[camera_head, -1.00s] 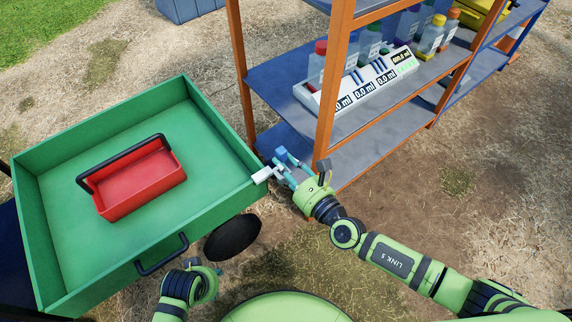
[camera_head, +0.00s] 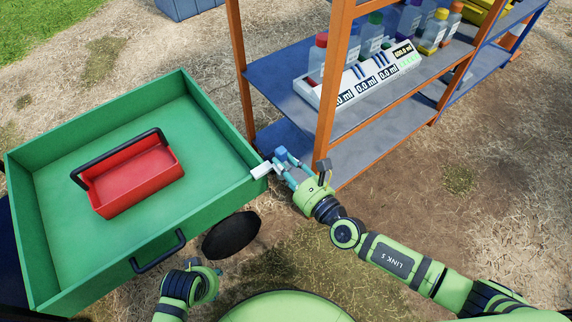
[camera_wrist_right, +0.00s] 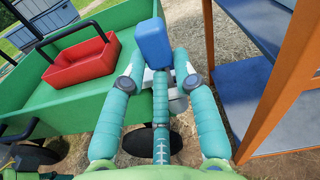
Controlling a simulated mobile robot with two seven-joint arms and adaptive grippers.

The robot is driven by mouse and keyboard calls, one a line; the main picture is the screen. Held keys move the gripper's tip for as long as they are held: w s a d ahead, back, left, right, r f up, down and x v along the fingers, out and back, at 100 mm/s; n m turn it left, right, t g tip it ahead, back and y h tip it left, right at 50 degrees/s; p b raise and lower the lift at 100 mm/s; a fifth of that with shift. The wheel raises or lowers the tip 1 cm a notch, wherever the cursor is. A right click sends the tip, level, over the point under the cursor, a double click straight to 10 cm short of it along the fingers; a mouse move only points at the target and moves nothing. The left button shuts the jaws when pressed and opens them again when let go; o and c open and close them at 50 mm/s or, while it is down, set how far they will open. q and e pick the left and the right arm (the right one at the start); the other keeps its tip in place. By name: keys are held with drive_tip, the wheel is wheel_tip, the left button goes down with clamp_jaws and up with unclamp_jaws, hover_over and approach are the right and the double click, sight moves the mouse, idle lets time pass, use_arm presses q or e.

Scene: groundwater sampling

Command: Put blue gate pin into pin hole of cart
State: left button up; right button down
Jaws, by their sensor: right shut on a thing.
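The blue gate pin (camera_head: 281,153) is held in my right gripper (camera_head: 285,164), with its blue block-shaped head above the fingers. The head also shows in the right wrist view (camera_wrist_right: 154,42), between the fingertips; the lower pin is hidden. The green cart (camera_head: 215,187) stands at the left. A white bracket (camera_head: 261,170) sticks out from its right corner, just left of the pin. It shows behind the fingers in the right wrist view (camera_wrist_right: 176,97). Its hole cannot be seen. My left gripper (camera_head: 208,278) is low in the head view, its jaws unclear.
A red toolbox (camera_head: 135,180) with a black handle lies in the cart. An orange-posted shelf (camera_head: 327,120) with blue-grey boards stands close to the right gripper. It bears bottles and a white display unit (camera_head: 365,80). Open ground lies right of my right arm.

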drive_tip(key=shift+f+b, duration=0.55)
drive_tip(key=c, duration=0.8)
unclamp_jaws()
drive_tip(key=shift+s+r, duration=0.1)
drive_tip(key=shift+o, duration=0.2)
drive_tip(key=shift+f, duration=0.2)
drive_tip(key=v, duration=0.8)
